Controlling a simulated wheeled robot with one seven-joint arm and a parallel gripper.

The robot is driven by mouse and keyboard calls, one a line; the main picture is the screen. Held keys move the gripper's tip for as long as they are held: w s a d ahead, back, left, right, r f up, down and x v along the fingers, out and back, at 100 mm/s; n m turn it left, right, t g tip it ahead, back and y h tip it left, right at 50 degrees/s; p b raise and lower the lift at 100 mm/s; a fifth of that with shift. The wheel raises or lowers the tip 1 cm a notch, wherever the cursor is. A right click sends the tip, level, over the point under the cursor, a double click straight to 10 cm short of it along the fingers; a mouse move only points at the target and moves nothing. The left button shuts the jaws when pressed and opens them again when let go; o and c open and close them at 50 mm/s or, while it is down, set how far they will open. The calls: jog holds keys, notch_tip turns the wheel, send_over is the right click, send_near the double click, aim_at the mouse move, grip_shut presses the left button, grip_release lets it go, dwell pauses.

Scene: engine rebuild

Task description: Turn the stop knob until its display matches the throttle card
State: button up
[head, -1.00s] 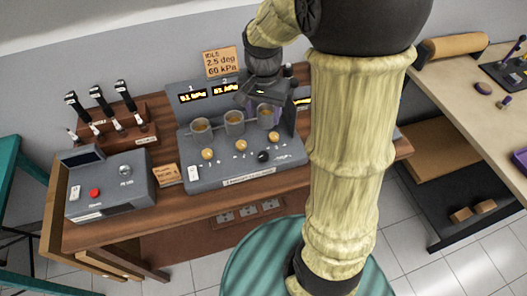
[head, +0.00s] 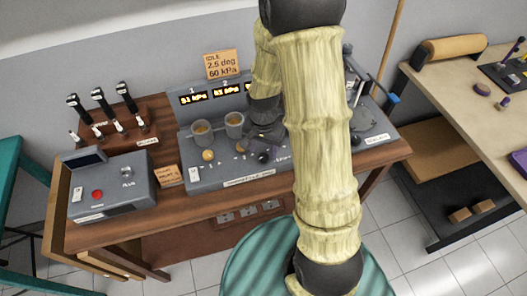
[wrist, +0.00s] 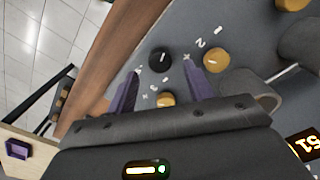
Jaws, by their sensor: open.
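The throttle card (head: 223,66) stands above the bench panel and reads "IDLE 2.5 deg 60 kPa". A black knob (head: 263,157), apparently the stop knob, sits near the panel's front edge. My gripper (head: 262,138) is low over the panel, just behind it. In the wrist view the black knob (wrist: 160,59) shows just ahead of the gap between my open purple fingers (wrist: 160,70); I cannot tell whether they touch it. Displays 1 (head: 193,98) and 2 (head: 227,92) are lit with kPa readings. A third display is mostly hidden behind my arm.
Brass knobs (head: 208,155) sit beside the black knob; others show in the wrist view (wrist: 216,55). Grey cups (head: 201,132) stand close behind. A control box (head: 110,185) with a red button is at left. A side table (head: 460,90) stands at right.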

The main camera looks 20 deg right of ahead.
aim_at(264, 156)
jog(key=shift+f, duration=1.65)
jog(key=c, duration=1)
